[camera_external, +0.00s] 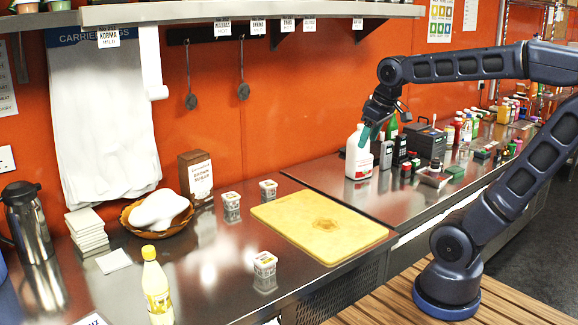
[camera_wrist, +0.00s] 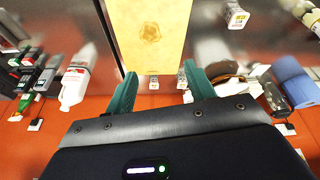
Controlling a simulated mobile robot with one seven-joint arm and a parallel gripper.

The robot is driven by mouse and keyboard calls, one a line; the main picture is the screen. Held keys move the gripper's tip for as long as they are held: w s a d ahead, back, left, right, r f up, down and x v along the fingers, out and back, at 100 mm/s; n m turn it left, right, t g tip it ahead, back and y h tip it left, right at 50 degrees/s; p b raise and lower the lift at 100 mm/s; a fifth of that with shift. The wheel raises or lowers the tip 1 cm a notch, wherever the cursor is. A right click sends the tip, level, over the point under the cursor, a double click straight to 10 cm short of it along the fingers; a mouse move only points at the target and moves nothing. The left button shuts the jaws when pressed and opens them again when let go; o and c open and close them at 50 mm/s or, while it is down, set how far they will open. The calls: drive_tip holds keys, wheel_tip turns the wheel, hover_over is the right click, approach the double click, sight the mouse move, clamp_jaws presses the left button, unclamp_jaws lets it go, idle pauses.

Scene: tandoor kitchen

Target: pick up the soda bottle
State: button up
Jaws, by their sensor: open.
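A yellow bottle with a pale cap (camera_external: 156,288), which looks like the soda bottle, stands upright at the near left of the steel counter in the external view. My gripper (camera_external: 364,136) is high up at the right, far from this bottle, in front of a white jug with a red label (camera_external: 358,155). In the wrist view my gripper (camera_wrist: 159,72) has its teal fingers spread apart with nothing held between them.
A yellow cutting board (camera_external: 318,226) lies on the counter, with several small tubs around it. A brown sugar box (camera_external: 196,177), a bowl with a white item (camera_external: 157,210), napkins (camera_external: 86,230) and a steel flask (camera_external: 30,225) stand left. Bottles and boxes crowd the right counter.

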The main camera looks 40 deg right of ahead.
drive_tip(key=w+a+r+n+g, duration=0.1)
drive_tip(key=w+a+n, duration=0.3)
drive_tip(key=a, duration=0.5)
drive_tip(key=w+a+r+n, duration=0.1)
drive_tip(key=w+a+r, duration=0.1)
drive_tip(key=w+a, duration=0.6)
drive_tip(key=w+a+r+n+g, duration=0.1)
drive_tip(key=w+a+n, duration=0.2)
drive_tip(key=a, duration=0.8)
drive_tip(key=n+g, duration=0.2)
drive_tip(key=n, duration=0.6)
hover_over(148, 248)
wheel_tip(148, 248, down, 10)
drive_tip(key=shift+f, duration=0.25)
wheel_tip(148, 248, down, 10)
drive_tip(key=shift+f, duration=0.25)
drive_tip(key=shift+r, duration=0.1)
clamp_jaws()
